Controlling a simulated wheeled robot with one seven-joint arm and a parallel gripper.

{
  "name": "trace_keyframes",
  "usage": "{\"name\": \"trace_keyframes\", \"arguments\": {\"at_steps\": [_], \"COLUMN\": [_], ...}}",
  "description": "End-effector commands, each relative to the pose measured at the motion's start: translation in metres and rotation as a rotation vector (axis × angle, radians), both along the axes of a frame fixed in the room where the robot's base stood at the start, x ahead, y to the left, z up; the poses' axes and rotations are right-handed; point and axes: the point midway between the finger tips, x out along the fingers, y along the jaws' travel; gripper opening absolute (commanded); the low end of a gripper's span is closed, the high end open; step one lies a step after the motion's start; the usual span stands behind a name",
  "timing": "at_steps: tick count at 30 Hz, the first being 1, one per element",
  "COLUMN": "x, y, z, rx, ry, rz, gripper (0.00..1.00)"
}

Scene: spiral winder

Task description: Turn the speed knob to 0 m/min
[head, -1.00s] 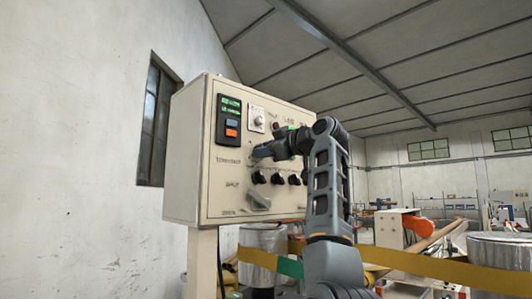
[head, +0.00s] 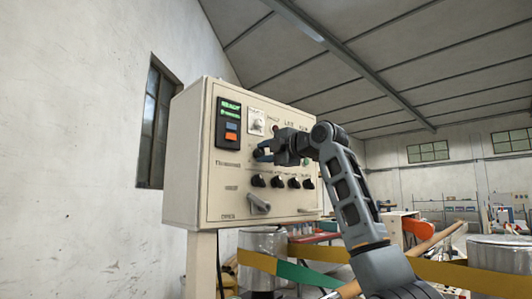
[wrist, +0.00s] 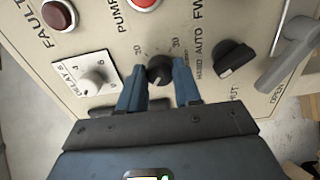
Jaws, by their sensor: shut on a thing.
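The speed knob (wrist: 160,69) is a small round black knob on the cream control panel (wrist: 120,38), with a printed scale around it. In the wrist view it sits between the two blue-grey fingertips of my gripper (wrist: 160,80), which is shut on it. In the head view my gripper (head: 262,152) is at the panel's left-middle part, below the white dial plate, and largely hides the knob. The knob's pointer and exact setting cannot be read.
A white delay dial (wrist: 92,82) is left of my gripper. A black selector (wrist: 235,58) and a grey lever (wrist: 292,52) are on the right. A green-lit display (head: 231,108) is at the panel's upper left. Several black knobs (head: 277,181) line the panel below.

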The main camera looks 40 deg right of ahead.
Motion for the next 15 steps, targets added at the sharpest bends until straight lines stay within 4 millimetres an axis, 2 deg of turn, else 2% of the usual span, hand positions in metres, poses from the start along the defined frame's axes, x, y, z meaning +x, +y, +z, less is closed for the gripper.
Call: {"name": "trace_keyframes", "arguments": {"at_steps": [15], "x": [0.0009], "y": [0.0017], "z": [-0.0018], "rx": [-0.49], "ry": [-0.011], "rz": [0.005], "gripper": [0.03]}}
